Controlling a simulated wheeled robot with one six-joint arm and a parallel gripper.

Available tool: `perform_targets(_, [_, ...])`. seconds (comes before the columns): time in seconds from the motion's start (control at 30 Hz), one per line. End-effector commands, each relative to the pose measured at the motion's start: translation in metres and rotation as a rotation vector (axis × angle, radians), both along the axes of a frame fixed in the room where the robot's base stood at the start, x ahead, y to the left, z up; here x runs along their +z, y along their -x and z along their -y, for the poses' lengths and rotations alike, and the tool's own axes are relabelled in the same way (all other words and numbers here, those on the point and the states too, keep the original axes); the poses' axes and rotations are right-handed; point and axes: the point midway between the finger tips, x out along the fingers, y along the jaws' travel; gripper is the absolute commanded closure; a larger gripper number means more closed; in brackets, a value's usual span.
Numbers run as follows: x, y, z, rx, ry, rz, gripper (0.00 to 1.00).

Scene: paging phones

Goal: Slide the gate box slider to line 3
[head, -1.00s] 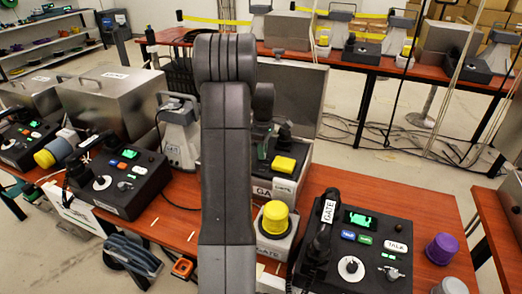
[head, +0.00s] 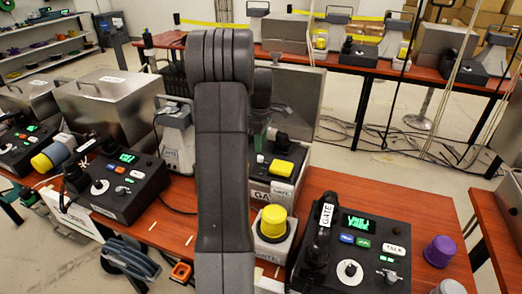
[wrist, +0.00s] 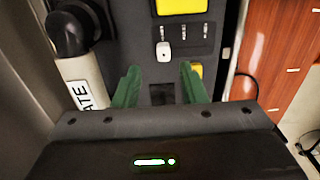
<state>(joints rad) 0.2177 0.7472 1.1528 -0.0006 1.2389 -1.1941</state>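The gate box (head: 284,187) stands behind the table's near part in the head view, mostly behind my arm. In the wrist view its dark face (wrist: 213,52) fills the middle. The slider's small white knob (wrist: 163,51) sits below the leftmost of three marks. My gripper (wrist: 160,80) is open and empty, its two green fingers apart. The fingertips appear just below the knob in the picture, one to either side; I see no contact. In the head view my arm hides most of the gripper.
A handset labelled GATE (wrist: 80,85) lies left of my fingers. A yellow patch (wrist: 195,73) is close by the right finger. A yellow button (head: 273,218), a black phone console (head: 335,262) and a purple cap (head: 439,250) are on the near table.

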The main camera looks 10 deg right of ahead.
Motion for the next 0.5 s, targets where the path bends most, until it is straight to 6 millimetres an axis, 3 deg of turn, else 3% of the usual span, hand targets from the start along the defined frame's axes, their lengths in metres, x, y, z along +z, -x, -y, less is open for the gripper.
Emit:
perform_targets(0.03, [0.015, -0.001, 0.0, 0.0, 0.001, 0.005, 0.62])
perform_targets(0.2, [0.051, -0.001, 0.0, 0.0, 0.001, 0.004, 0.62])
perform_targets(0.5, [0.082, 0.0, 0.0, 0.0, 0.001, 0.003, 0.62])
